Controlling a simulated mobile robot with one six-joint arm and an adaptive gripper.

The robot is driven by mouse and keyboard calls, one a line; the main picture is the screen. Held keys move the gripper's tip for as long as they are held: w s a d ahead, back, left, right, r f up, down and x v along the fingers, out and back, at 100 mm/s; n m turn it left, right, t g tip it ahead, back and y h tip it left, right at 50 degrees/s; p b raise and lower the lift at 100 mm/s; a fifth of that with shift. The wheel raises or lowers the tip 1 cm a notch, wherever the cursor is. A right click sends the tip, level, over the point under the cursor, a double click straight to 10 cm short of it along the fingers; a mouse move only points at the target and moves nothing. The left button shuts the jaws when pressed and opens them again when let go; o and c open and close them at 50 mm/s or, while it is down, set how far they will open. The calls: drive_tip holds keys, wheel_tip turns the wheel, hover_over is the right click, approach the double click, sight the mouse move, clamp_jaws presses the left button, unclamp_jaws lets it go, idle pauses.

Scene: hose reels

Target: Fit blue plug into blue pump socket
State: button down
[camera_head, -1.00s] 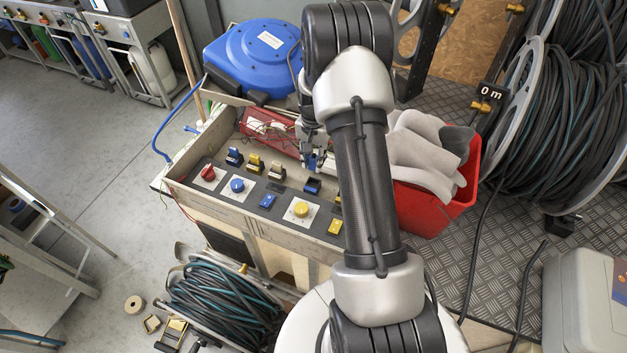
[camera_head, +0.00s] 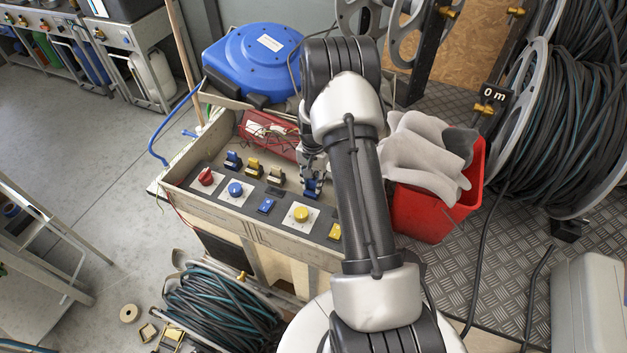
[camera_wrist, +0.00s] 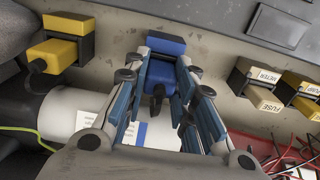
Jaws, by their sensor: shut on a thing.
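My gripper (camera_head: 313,178) is over the control panel, at the right end of its back row of sockets. In the wrist view my gripper (camera_wrist: 160,95) is shut on the blue plug (camera_wrist: 161,73), which sits between the fingers with a dark stub toward the camera. The blue pump socket (camera_wrist: 165,42) lies straight beyond the plug, in line with it and touching or nearly so. The pictures do not show how deep the plug is in. In the head view the blue socket (camera_head: 314,194) is partly hidden by the gripper.
A yellow socket (camera_wrist: 68,22) with a yellow plug is at the wrist view's left; labelled yellow and tan blocks (camera_wrist: 262,98) are at its right. A white cylinder (camera_wrist: 70,117) lies under the fingers. A red bin (camera_head: 425,213) with grey cloth stands right of the panel.

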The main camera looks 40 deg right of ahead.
drive_tip(key=shift+s+a+f+b, duration=0.15)
drive_tip(key=shift+s+f+b, duration=0.15)
drive_tip(key=shift+f, duration=0.3)
drive_tip(key=c, duration=1.7)
unclamp_jaws()
drive_tip(key=o, duration=0.4)
drive_tip(key=shift+w+f, duration=0.15)
drive_tip(key=shift+c, duration=0.2)
